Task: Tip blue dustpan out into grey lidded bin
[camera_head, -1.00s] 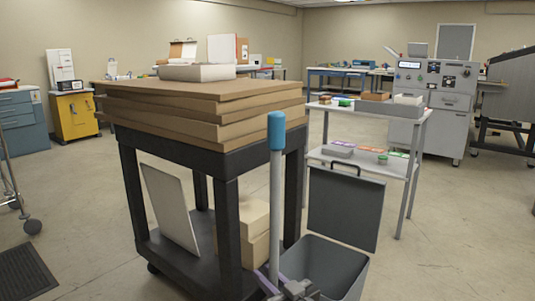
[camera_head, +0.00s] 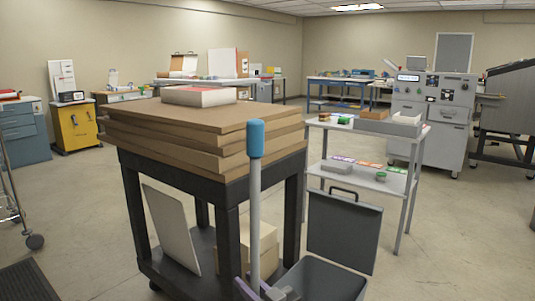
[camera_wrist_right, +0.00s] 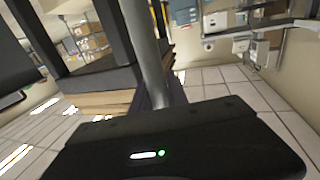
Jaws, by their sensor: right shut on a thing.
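The dustpan shows as a long grey pole (camera_head: 255,215) with a blue grip (camera_head: 255,139) on top, standing nearly upright. Its pan is below the picture and hidden. My right gripper (camera_head: 262,291) is at the bottom edge of the head view, shut on the pole. In the right wrist view the pole (camera_wrist_right: 146,55) runs up from behind the dark gripper body. The grey bin (camera_head: 325,282) stands just right of the gripper, partly cut off by the bottom edge. Its lid (camera_head: 343,232) is raised open, with a black handle on top. My left gripper is not in view.
A black cart (camera_head: 228,215) loaded with brown board stacks (camera_head: 205,135) stands close behind the pole. A grey two-shelf table (camera_head: 365,180) is behind the bin. A grey machine (camera_head: 433,115) stands at the back right. Floor to the right of the bin is clear.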

